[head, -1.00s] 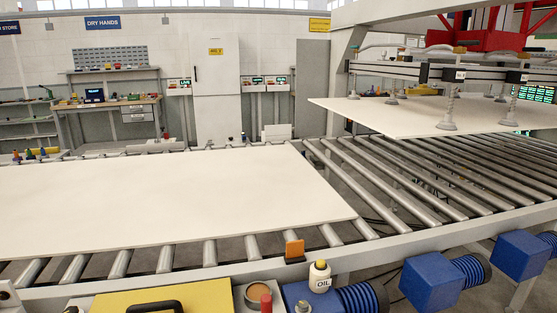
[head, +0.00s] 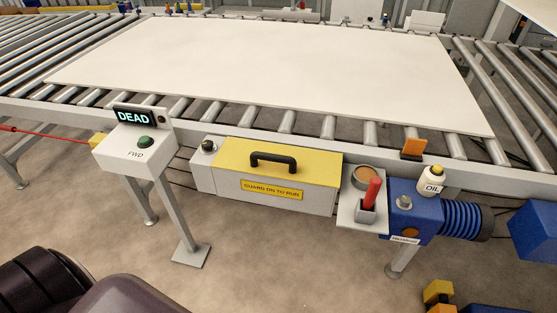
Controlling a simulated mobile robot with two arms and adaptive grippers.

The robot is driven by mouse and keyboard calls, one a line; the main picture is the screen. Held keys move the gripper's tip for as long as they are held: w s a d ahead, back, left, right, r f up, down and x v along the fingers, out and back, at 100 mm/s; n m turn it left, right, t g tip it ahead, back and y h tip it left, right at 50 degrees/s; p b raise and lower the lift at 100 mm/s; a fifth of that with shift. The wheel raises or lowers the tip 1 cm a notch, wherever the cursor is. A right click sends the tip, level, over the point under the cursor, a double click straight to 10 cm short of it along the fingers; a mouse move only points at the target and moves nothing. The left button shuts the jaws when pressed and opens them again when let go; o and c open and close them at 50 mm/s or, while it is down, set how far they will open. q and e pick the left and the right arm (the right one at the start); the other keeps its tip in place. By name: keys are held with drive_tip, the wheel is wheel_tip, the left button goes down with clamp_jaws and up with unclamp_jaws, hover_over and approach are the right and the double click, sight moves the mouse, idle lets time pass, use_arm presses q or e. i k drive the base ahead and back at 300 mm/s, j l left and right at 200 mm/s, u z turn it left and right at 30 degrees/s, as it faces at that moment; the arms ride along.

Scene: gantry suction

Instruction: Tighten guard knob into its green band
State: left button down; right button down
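The yellow-topped guard (head: 290,152) sits on the conveyor's front side, with a black handle (head: 273,162) and a "GUARD ON TO RUN" label. A small dark-topped knob (head: 208,147), which looks like the guard knob, stands upright at the guard's left end. It is too small to tell how tight it is, and I cannot make out a green band near it. Neither of my grippers is clearly in view. A dark rounded part of my own body fills the lower left corner.
A control post (head: 137,149) reads "DEAD" and has a green button. Right of the guard are a red-handled tool (head: 371,193) in a holder, a blue motor (head: 412,208) and an oil bottle (head: 432,182). A white panel (head: 270,60) lies on the rollers. Floor in front is mostly clear.

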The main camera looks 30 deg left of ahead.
sight(207, 144)
drive_tip(key=k+j+z, duration=0.1)
drive_tip(key=j, duration=0.35)
drive_tip(key=k+j, duration=0.2)
drive_tip(key=j, duration=0.25)
drive_tip(key=k+j+z, duration=0.15)
drive_tip(key=j, duration=0.25)
drive_tip(key=k+j, duration=0.2)
drive_tip(key=j, duration=0.25)
drive_tip(key=k+j+z, duration=0.15)
drive_tip(key=j, duration=0.25)
drive_tip(key=k+j, duration=0.2)
drive_tip(key=j, duration=0.2)
drive_tip(key=k+j+z, duration=0.15)
drive_tip(key=j, duration=0.25)
drive_tip(key=k, duration=0.05)
